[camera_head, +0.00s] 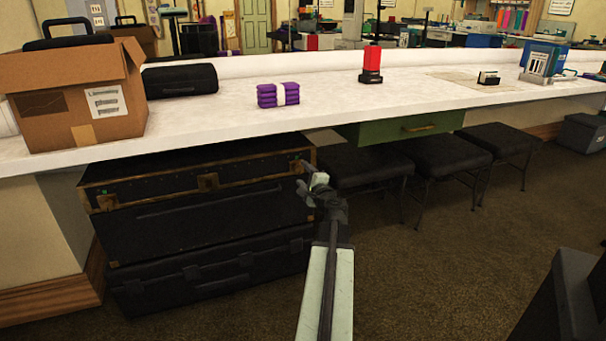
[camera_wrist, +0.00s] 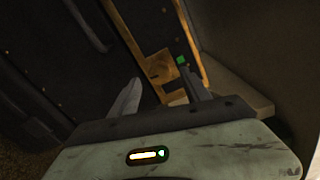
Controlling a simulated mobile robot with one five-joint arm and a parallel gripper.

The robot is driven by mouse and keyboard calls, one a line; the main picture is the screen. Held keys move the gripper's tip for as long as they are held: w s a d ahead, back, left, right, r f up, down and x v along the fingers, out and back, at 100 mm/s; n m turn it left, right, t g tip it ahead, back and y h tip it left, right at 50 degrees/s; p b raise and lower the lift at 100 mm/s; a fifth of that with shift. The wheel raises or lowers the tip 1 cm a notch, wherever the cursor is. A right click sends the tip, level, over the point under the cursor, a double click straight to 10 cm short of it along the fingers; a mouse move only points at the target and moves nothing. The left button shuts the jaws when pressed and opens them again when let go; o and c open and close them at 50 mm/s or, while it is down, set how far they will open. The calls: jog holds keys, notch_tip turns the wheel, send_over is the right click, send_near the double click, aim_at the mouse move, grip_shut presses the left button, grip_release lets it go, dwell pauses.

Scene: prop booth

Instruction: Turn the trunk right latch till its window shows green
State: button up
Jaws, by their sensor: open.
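The black trunk (camera_head: 160,180) with brass-coloured edging stands under the counter, on top of another dark case. Its right latch (camera_wrist: 160,68) is a brass plate with a round part, seen ahead of my fingers in the wrist view. A small green square (camera_wrist: 180,59), which looks like the latch window, shows beside it. My gripper (camera_wrist: 160,78) is open, with one finger on each side of the latch; I cannot tell whether either finger touches it. In the head view my gripper (camera_head: 308,172) is at the trunk's right front corner and partly hides the latch.
The white counter (camera_head: 220,112) overhangs the trunk. Black stools (camera_head: 360,165) stand close on the right. Carpet (camera_head: 420,270) is open in front.

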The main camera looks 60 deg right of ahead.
jog(key=v, duration=0.6)
jog(key=shift+s, duration=0.1)
